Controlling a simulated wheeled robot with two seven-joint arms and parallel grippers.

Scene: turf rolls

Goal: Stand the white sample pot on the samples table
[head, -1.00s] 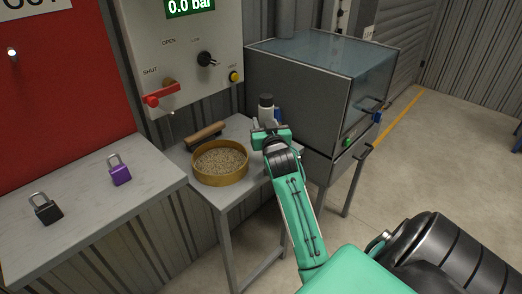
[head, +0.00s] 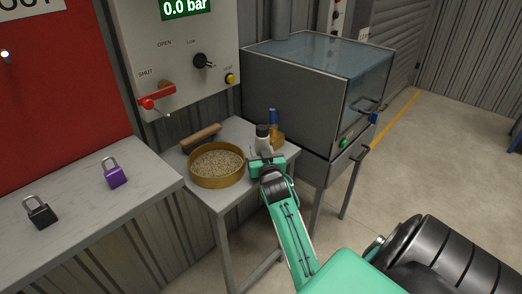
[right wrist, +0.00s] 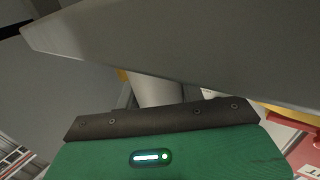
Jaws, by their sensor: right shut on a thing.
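In the right wrist view a pale cylinder (right wrist: 157,92), likely the pot, shows past the dark edge of my gripper, partly covered by a grey slab. My left gripper is not in view.
A round sieve of grain (head: 217,165) stands left of the pot, with a wooden-handled brush (head: 201,137) behind it. An amber bottle with a blue cap (head: 275,127) stands close behind the pot. A grey glass-topped cabinet (head: 310,95) rises at the right.

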